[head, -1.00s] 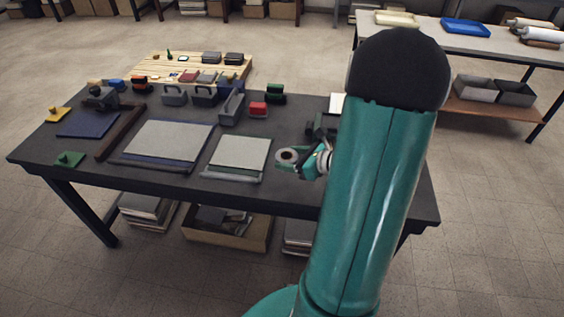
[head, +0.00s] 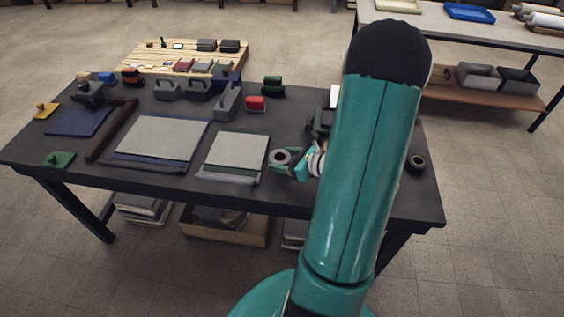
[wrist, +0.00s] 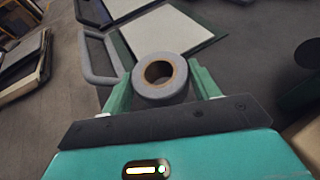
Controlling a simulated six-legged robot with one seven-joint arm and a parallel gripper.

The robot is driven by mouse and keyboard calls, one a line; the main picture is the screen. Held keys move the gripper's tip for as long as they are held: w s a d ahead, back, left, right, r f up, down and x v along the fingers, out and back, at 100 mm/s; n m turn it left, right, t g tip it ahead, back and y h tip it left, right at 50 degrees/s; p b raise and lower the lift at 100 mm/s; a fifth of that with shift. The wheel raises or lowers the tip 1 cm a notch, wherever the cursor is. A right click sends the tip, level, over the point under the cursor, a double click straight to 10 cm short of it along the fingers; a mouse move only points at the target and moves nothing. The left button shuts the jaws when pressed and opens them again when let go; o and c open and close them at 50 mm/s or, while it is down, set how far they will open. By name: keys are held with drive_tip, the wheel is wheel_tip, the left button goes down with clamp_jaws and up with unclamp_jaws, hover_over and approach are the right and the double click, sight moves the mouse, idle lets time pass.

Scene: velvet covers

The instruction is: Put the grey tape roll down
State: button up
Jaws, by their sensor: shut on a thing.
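The grey tape roll (head: 280,158) shows in the head view beside the right-hand grey board, over the dark table (head: 240,193). In the wrist view the roll (wrist: 160,76) sits between the two green fingers of my gripper (wrist: 162,88), its brown core ring facing the camera. My gripper (head: 288,165) is shut on it. In the head view I cannot tell whether the roll touches the table top. Part of my gripper and wrist is hidden behind my arm.
A grey board (head: 238,150) lies just left of the roll, and a larger one (head: 160,138) further left. A black tape roll (head: 416,162) lies at the table's right end. A red block (head: 256,103) and several handled tools stand behind. Bare table shows near the front edge.

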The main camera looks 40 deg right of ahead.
drive_tip(key=shift+w+f, duration=0.25)
drive_tip(key=shift+f, duration=1)
drive_tip(key=shift+s+f, duration=0.1)
drive_tip(key=shift+f, duration=0.6)
drive_tip(key=o, duration=1)
drive_tip(key=shift+c, duration=0.2)
drive_tip(key=shift+r, duration=0.15)
